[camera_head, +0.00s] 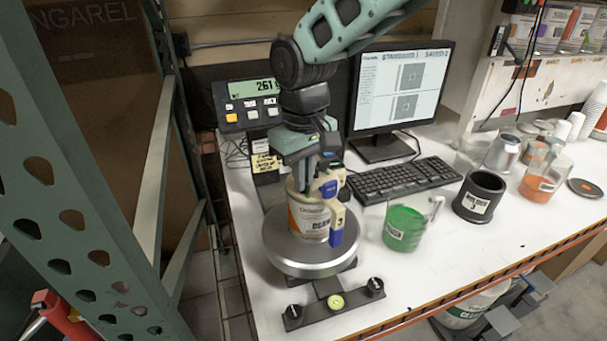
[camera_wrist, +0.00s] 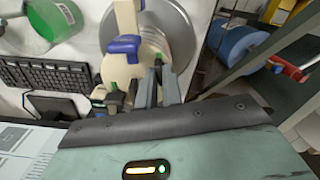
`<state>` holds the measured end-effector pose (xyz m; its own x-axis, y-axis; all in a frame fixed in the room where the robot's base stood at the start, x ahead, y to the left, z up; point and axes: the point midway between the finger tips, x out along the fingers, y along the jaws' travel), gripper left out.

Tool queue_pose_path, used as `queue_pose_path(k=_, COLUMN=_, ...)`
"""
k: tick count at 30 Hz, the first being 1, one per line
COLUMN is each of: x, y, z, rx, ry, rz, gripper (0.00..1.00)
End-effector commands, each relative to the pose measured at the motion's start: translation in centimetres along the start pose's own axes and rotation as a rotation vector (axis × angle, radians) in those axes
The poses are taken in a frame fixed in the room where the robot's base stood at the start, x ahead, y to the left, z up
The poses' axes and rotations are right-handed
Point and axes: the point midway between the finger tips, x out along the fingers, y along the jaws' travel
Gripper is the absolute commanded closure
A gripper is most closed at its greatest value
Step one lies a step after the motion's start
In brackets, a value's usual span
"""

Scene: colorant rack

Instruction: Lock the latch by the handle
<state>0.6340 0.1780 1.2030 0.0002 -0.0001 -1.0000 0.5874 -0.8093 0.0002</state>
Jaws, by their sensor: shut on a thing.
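A round can with a printed label (camera_head: 308,218) stands on a round metal plate (camera_head: 285,262). A cream and blue latch fixture (camera_head: 337,222) is at the can's right side; its blue part (camera_wrist: 125,45) also shows in the wrist view. My gripper (camera_head: 302,172) points down at the top of the can and fixture. Its fingers (camera_wrist: 160,78) are close together beside the cream part, shut on a small part there, which looks like the latch handle. That part is mostly hidden by the fingers, and I cannot tell the latch's exact position.
A green-filled cup (camera_head: 404,226) and a black holder (camera_head: 479,196) stand to the right. A keyboard (camera_head: 404,180) and monitor (camera_head: 400,90) are behind. A scale display (camera_head: 250,102) is at the back left. A black bar with knobs (camera_head: 333,303) lies in front.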

Motion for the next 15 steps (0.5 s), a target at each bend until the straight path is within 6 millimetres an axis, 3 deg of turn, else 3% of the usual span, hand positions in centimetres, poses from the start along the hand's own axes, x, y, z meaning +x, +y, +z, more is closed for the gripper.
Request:
queue_pose_path(k=5, x=-0.03, y=0.01, z=-0.01, rx=0.0, ry=0.0, rz=0.0, gripper=1.0)
queue_pose_path(k=8, x=-0.02, y=0.01, z=-0.01, rx=-0.001, ry=0.0, rz=0.0, gripper=0.73)
queue_pose_path(k=9, x=-0.02, y=0.01, z=-0.01, rx=-0.001, ry=0.0, rz=0.0, gripper=0.7)
queue_pose_path(k=15, x=-0.01, y=0.01, z=0.0, rx=-0.001, ry=0.0, rz=0.0, gripper=0.7)
